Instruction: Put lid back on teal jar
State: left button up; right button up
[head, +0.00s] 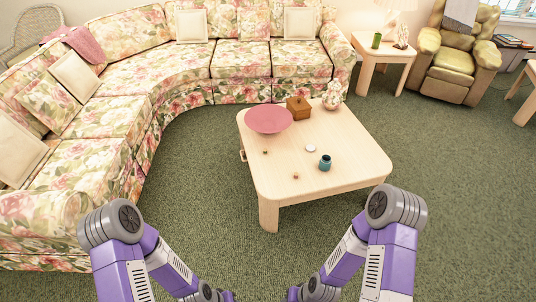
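The teal jar (325,164) stands upright on the light wood coffee table (285,187), near its right front side. Its top looks dark, like an open mouth. A small flat white disc (311,148) lies on the table just behind and left of the jar, apart from it. It may be the lid, but it is too small to be sure. My two arms reach in from the bottom of the head view, and their grippers are below the picture edge. The table is well ahead of both arms.
The table also holds a pink bowl (269,119), a brown box (298,107), a pale patterned pot (332,96) and small brown pieces (295,176). A floral sofa (150,80) curves around the left and back. Green carpet (460,180) is clear at right.

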aim_at(325, 163)
jog(key=u, duration=0.2)
jog(key=k, duration=0.15)
jog(key=z, duration=0.85)
jog(key=i, duration=0.85)
jog(key=z, duration=0.9)
jog(key=i, duration=1.4)
jog(key=u, duration=1.1)
jog(key=i, duration=0.75)
jog(key=u, duration=0.8)
